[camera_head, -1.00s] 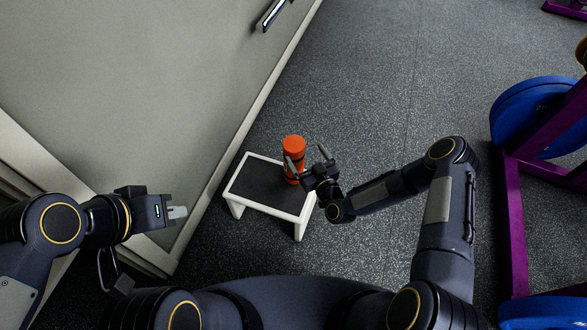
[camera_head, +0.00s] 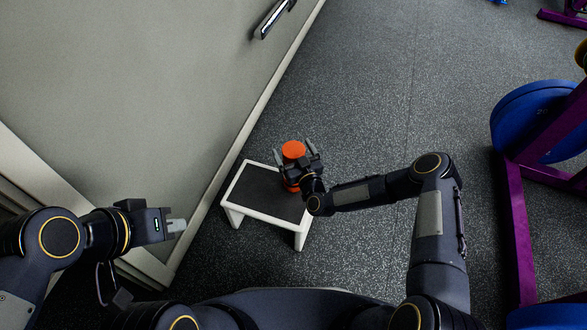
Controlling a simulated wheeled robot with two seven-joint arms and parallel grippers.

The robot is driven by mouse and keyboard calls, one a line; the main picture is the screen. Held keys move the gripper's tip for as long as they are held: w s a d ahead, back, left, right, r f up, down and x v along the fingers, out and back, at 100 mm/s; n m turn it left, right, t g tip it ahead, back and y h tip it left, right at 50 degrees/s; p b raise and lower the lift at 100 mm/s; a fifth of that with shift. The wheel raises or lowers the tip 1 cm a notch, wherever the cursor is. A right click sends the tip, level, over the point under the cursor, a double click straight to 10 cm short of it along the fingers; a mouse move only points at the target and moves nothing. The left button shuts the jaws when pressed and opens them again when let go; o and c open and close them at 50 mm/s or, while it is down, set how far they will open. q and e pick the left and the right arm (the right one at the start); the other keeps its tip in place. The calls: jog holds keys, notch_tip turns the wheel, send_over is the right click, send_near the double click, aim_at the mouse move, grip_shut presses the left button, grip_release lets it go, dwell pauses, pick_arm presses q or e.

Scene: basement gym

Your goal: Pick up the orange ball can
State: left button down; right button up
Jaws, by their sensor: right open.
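The orange ball can (camera_head: 293,150) stands upright on the far right part of a small white step stool (camera_head: 268,216) with a dark top. My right gripper (camera_head: 294,162) is at the can, with its fingers open on either side of it. The gripper body hides part of the can's middle, and I cannot tell whether the fingers touch it. My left gripper (camera_head: 176,226) is empty, off to the left of the stool. Its fingertips look close together, but their gap is not clear.
A grey door (camera_head: 130,90) with a handle (camera_head: 270,18) stands to the left of the stool. A purple rack (camera_head: 518,220) with blue weight plates (camera_head: 530,115) is at the right. The speckled floor between is clear.

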jog(key=c, duration=1.5)
